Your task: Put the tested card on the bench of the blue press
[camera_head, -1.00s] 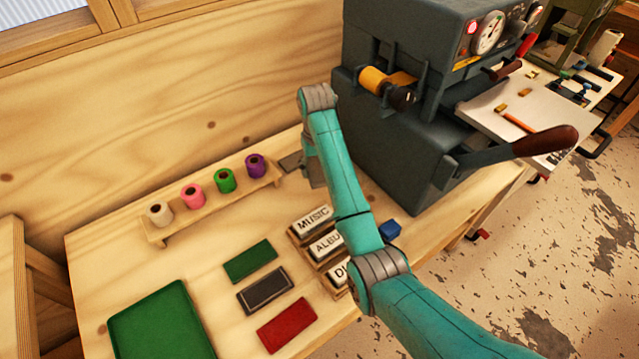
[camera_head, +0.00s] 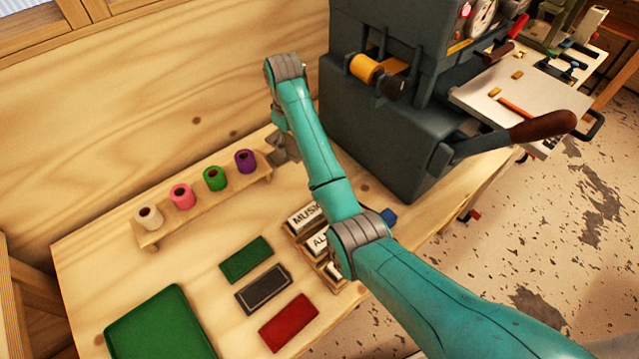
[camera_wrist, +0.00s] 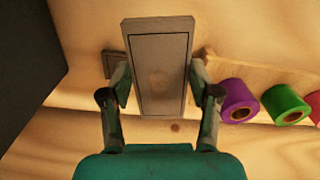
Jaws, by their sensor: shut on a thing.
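My gripper (camera_wrist: 158,80) is shut on a flat grey card (camera_wrist: 161,45) with a thin border and a faint round mark in its middle. The fingers clasp its two long sides. In the head view my gripper (camera_head: 285,146) is small and partly hidden, near the right end of the spool rack; the card is hard to make out there. The blue-grey press (camera_head: 385,150) stands to the right, with a yellow foil roll (camera_head: 366,68) and a brown-handled lever (camera_head: 543,125). A pale bench (camera_head: 530,95) with an orange stick and small brass blocks lies beyond it.
A wooden rack (camera_head: 200,205) holds white, pink, green and purple rolls. Green (camera_head: 246,260), dark bordered (camera_head: 263,289) and red (camera_head: 289,322) cards lie in front. A green tray (camera_head: 160,325) is at front left. Lettered blocks (camera_head: 305,216) sit under my arm.

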